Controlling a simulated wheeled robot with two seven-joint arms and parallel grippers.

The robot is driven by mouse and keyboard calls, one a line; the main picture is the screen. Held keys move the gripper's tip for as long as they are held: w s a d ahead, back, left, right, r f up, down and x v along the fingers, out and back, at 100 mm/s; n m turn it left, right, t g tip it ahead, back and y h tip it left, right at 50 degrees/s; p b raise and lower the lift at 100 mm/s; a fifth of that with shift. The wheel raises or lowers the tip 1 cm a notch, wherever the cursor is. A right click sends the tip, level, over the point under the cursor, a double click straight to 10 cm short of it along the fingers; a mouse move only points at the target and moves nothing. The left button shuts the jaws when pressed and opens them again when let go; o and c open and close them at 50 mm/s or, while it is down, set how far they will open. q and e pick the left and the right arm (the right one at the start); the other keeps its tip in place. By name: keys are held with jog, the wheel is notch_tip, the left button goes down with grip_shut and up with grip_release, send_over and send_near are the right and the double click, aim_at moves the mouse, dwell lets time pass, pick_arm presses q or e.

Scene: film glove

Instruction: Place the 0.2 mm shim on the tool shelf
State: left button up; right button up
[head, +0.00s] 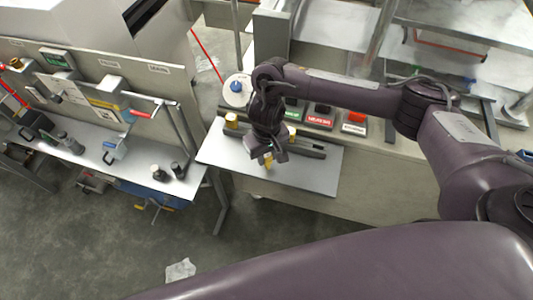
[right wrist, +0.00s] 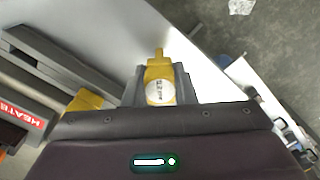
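The 0.2 mm shim is a yellow piece with a round white label (right wrist: 159,91); the small print on the label is hard to read. It sits between the two fingers of my right gripper (right wrist: 160,84), which look closed on its sides. In the head view my right gripper (head: 270,155) points down over the white table plate (head: 315,175), with the yellow shim (head: 268,161) showing at its tips. The tool shelf seems to be the pale bench shelf (head: 80,163) at the left, apart from the gripper. My left gripper is not in view.
A second yellow piece (head: 231,120) stands by a dark grey rail (head: 308,150) on the plate. Red-labelled blocks (head: 320,117) stand behind it. The left shelf carries dark cylinders (head: 177,170) and a grey-blue holder (head: 114,148). A floor gap separates bench and table.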

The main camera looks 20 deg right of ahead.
jog(key=o, duration=0.4)
jog(key=shift+o, duration=0.2)
notch_tip(320, 180, up, 11)
jog(key=p, duration=0.2)
jog(key=shift+p, duration=0.35)
jog(key=shift+r, duration=0.7)
